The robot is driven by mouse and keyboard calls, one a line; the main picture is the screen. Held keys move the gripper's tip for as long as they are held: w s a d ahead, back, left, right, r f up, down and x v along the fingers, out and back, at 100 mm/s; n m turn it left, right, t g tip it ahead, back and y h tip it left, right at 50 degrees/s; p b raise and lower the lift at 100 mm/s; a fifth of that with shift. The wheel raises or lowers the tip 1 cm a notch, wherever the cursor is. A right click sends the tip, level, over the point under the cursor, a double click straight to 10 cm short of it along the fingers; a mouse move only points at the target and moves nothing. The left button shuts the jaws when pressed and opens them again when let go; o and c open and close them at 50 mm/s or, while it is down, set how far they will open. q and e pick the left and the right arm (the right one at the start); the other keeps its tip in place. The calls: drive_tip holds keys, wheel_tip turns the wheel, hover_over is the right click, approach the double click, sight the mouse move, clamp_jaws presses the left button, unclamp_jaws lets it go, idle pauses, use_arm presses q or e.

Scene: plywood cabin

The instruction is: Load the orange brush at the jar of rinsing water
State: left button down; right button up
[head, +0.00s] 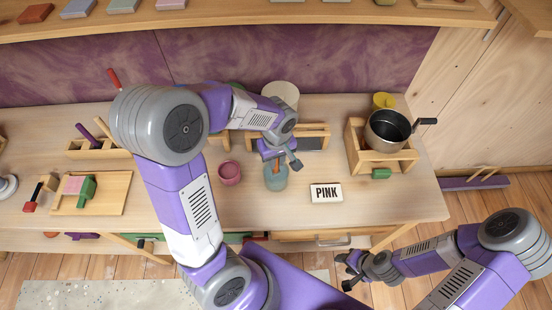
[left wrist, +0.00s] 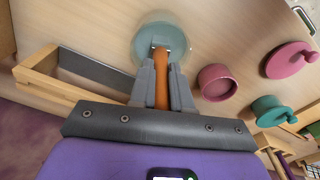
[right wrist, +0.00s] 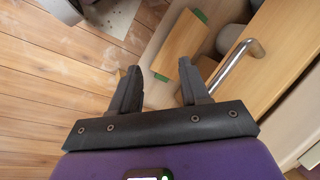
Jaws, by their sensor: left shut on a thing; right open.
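My left gripper (head: 279,158) is shut on the orange brush (left wrist: 174,80), whose handle shows between the fingers (left wrist: 163,72) in the left wrist view. The gripper is over the blue-green jar of rinsing water (head: 275,181), which stands near the middle of the worktop. In the left wrist view the brush's far end lies within the outline of the jar (left wrist: 148,32); I cannot tell how deep it reaches. My right gripper (head: 349,268) is open and empty, low in front of the worktop; its spread fingers also show in the right wrist view (right wrist: 160,73).
A wooden stand with a dark pan (head: 388,128) is at the right. A metal drawer handle (right wrist: 234,62) is near my right gripper.

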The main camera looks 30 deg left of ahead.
use_arm(q)
drive_tip(key=shift+r+p, duration=2.8)
drive_tip(key=shift+r, duration=0.7)
